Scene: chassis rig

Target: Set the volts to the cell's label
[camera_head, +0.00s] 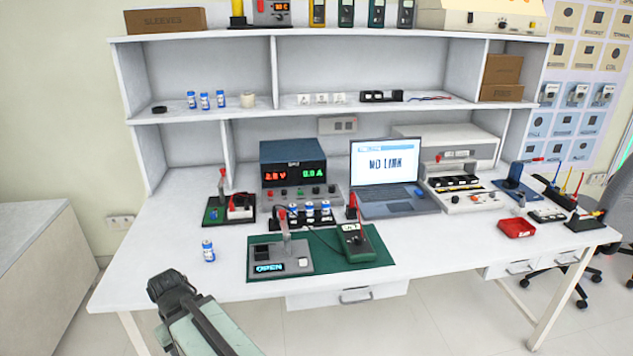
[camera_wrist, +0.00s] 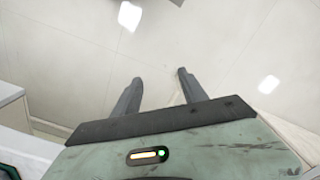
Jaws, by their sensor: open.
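The bench power supply (camera_head: 293,170) stands at the back of the white bench, a dark box with a red display reading about 2.8 V and a green display reading about 0.0 A. Knobs and buttons line its lower front. A blue and white cell (camera_head: 208,251) stands upright on the bench at the front left. The label print is too small to read. My gripper (camera_head: 168,284) is in front of the bench's left part, apart from everything. In the wrist view its open, empty fingers (camera_wrist: 155,92) show above the floor.
A green mat (camera_head: 376,255) holds a grey tester (camera_head: 292,263) reading OPEN and a green meter (camera_head: 356,243). A laptop (camera_head: 389,172) shows NO LINK. A small red-levered fixture (camera_head: 228,207) stands left. The bench's front left is mostly clear.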

